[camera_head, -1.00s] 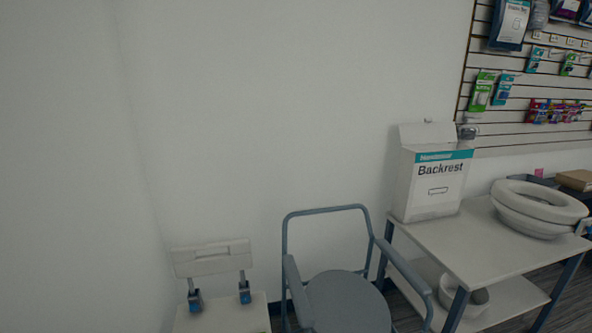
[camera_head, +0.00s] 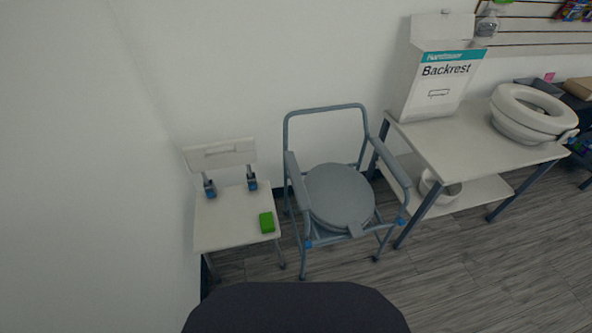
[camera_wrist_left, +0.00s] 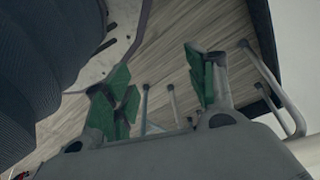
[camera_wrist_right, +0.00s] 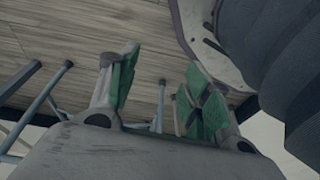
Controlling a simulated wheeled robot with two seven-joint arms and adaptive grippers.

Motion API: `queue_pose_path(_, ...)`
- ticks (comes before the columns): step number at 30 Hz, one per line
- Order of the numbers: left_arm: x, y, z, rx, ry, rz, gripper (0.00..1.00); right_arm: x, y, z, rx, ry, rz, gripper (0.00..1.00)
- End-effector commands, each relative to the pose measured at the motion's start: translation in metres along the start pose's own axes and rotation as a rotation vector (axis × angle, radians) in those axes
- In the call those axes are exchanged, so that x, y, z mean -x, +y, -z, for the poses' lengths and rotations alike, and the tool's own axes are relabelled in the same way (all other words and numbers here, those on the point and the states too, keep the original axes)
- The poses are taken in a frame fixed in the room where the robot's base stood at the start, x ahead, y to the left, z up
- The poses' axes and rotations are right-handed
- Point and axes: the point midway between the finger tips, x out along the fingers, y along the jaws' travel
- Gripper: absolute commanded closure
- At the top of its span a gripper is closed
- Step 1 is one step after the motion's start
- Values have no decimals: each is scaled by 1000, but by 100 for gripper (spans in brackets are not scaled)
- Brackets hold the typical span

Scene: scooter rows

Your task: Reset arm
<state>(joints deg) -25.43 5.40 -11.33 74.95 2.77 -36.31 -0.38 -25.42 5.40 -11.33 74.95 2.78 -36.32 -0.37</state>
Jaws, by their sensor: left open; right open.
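My left gripper (camera_wrist_left: 160,90) shows in the left wrist view. Its green-padded fingers stand apart with nothing between them but floor and some thin legs behind. My right gripper (camera_wrist_right: 158,92) shows in the right wrist view, also open and empty, over the wooden floor. Neither gripper nor arm appears in the head view.
A white chair (camera_head: 220,230) with a green block (camera_head: 267,222) on its seat stands at the left wall. A grey commode chair (camera_head: 340,195) stands beside it. A table (camera_head: 470,150) at right bears a Backrest box (camera_head: 432,85) and a raised toilet seat (camera_head: 530,112). Floor in front is clear.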

Motion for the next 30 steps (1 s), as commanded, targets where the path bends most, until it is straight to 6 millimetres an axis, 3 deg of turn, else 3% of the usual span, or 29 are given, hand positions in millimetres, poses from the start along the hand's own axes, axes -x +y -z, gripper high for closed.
queue_pose_path(30,41,-17,-96,-16,-86,35,44,41,17,-96,16,-85,-35,51)
